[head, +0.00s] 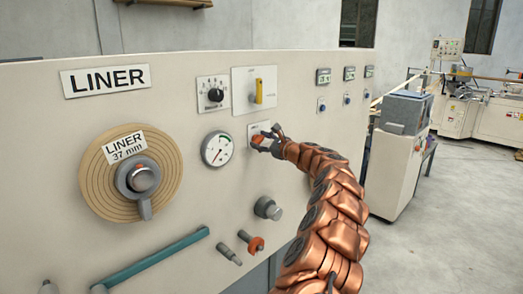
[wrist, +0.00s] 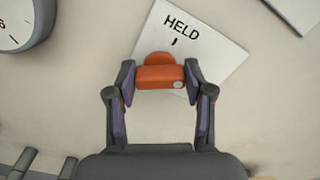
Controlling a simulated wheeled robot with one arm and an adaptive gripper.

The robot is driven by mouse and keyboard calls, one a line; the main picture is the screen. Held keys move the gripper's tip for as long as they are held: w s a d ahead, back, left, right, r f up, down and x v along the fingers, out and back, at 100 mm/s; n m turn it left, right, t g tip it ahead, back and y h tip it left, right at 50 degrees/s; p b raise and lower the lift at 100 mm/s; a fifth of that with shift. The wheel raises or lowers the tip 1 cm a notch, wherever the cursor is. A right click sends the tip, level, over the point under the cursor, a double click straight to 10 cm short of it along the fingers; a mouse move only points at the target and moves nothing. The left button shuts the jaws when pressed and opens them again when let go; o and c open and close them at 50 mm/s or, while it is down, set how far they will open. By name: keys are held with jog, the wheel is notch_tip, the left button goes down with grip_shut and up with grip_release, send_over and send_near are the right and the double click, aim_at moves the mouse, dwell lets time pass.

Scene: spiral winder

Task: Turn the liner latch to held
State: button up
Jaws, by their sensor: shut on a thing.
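The liner latch (wrist: 160,77) is an orange-red knob on a white plate (wrist: 222,62) on the machine's panel. In the wrist view the plate reads HELD, with a short black mark under the word. My gripper (wrist: 160,80) has a finger at each end of the latch and is shut on it. In the head view my gripper (head: 271,143) is at the panel, right of the round gauge, and the orange latch (head: 258,139) shows at its fingertips. The rest of the plate's marking is hidden or too small to read.
Around the plate are a pressure gauge (head: 218,148), a yellow switch (head: 258,91), a black dial (head: 214,94) and a grey knob (head: 267,208). A LINER roll (head: 98,184) is at left. A teal bar (head: 155,258) and an orange-tipped peg (head: 251,241) are below.

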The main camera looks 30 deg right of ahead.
jog(key=n+b, duration=0.4)
jog(key=f+n+b, duration=0.1)
jog(key=n+b, duration=0.1)
jog(key=shift+a+n+b, duration=0.1)
jog(key=shift+n+b, duration=0.2)
jog(key=shift+b, duration=0.05)
jog(key=n+b, duration=0.2)
jog(key=shift+r+n, duration=0.1)
jog(key=shift+n, duration=0.2)
jog(key=shift+r+n+b, duration=0.1)
jog(key=shift+n+b, duration=1.1)
jog(key=shift+n, duration=0.2)
jog(key=o, duration=1.2)
jog(key=shift+r, duration=0.1)
jog(key=shift+c, duration=0.2)
jog(key=shift+s+r, duration=0.1)
jog(key=shift+s, duration=0.1)
jog(key=shift+s+r, duration=0.1)
jog(key=shift+s, duration=0.35)
jog(key=v, duration=1)
jog(key=shift+s, duration=0.35)
